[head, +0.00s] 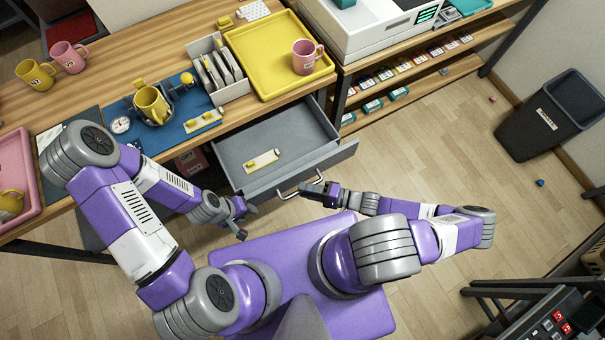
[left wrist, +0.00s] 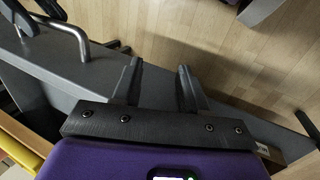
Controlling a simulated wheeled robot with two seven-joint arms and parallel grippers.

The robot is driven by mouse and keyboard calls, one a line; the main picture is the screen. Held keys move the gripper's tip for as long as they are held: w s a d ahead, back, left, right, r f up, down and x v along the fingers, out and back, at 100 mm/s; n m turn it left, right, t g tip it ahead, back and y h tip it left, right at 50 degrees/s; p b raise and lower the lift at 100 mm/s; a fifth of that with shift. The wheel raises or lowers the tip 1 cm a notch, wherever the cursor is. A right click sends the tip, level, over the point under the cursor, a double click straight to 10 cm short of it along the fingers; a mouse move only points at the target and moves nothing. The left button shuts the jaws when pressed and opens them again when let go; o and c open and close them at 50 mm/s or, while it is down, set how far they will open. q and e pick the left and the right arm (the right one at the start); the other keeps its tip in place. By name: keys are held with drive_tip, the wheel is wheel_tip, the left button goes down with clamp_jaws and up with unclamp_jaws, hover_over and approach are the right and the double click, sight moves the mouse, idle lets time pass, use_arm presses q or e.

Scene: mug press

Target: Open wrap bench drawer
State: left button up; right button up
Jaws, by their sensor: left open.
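The grey wrap bench drawer (head: 270,140) is pulled out from under the wooden bench in the head view. A small white-and-yellow piece (head: 262,161) lies inside it. Its metal handle (head: 301,181) is on the drawer front; it also shows at top left in the left wrist view (left wrist: 65,32). My left gripper (head: 246,221) is open and empty, in front of the drawer and apart from the handle. Its spread fingers also show in the left wrist view (left wrist: 158,85). My right gripper (head: 312,190) is at the handle's right end; whether it touches or grips it is unclear.
The bench carries a yellow tray (head: 270,70) with a pink mug (head: 306,57), a grey divided holder (head: 217,70) and a blue mat (head: 180,132) with a yellow mug (head: 150,104). A dark bin (head: 550,112) stands at right.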

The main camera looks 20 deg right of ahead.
drive_tip(key=v, duration=0.5)
drive_tip(key=shift+s+d, duration=0.2)
drive_tip(key=shift+d, duration=0.1)
drive_tip(key=shift+s, duration=0.1)
